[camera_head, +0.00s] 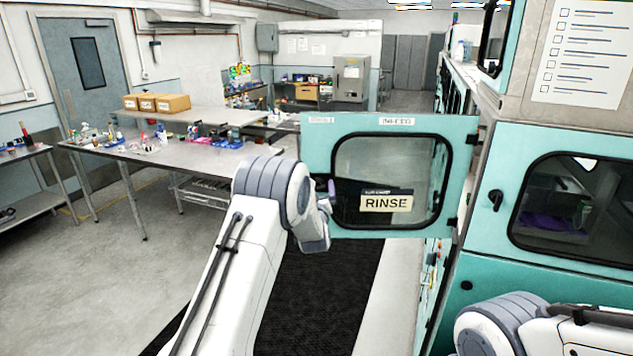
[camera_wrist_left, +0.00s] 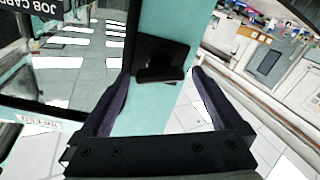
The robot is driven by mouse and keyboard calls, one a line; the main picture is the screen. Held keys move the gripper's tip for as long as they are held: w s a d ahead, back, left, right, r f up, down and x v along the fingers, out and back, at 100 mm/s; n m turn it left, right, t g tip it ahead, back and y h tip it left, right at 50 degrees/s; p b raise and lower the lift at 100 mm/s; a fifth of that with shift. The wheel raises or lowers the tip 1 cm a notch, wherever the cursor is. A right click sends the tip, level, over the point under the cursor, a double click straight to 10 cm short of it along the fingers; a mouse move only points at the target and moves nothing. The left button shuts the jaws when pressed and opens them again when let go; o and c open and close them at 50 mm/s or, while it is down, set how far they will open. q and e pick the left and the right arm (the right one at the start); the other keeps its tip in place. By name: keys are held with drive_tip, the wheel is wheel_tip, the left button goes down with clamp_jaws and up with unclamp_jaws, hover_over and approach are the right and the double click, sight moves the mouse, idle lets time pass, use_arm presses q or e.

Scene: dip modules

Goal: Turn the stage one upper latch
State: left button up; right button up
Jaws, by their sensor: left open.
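A teal door (camera_head: 318,135) with a dark-framed window stands swung open in the middle of the head view. In the left wrist view a black latch (camera_wrist_left: 162,58) sits on a teal door strip (camera_wrist_left: 150,115). My left gripper (camera_wrist_left: 160,74) is open, its two dark purple fingers on either side of the strip, with the latch between and just beyond the tips. I cannot tell whether they touch it. In the head view my left wrist hides part of the door's free edge. My right gripper is out of view; only my right arm shows, bottom right.
A closed teal door (camera_head: 510,165) with a black handle (camera_head: 496,199) is at right. The open door's window carries a RINSE sign (camera_head: 386,203). A cluttered steel table (camera_head: 190,157) stands at left. Grey floor (camera_head: 70,270) is clear at lower left.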

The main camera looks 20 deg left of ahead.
use_arm(q)
drive_tip(key=shift+x, duration=0.8)
drive_tip(key=shift+c, duration=0.3)
drive_tip(key=c, duration=1.3)
drive_tip(key=shift+o, duration=0.2)
drive_tip(key=m+b, duration=0.1)
drive_tip(key=b, duration=0.1)
drive_tip(key=m+b, duration=0.1)
drive_tip(key=b, duration=0.1)
drive_tip(key=shift+f+m+b, duration=0.3)
drive_tip(key=shift+m+b, duration=0.05)
drive_tip(key=shift+m, duration=0.05)
drive_tip(key=shift+d+r+m+b, duration=0.1)
drive_tip(key=shift+r+m+b, duration=0.15)
drive_tip(key=shift+m+b, duration=0.35)
drive_tip(key=o, duration=1.3)
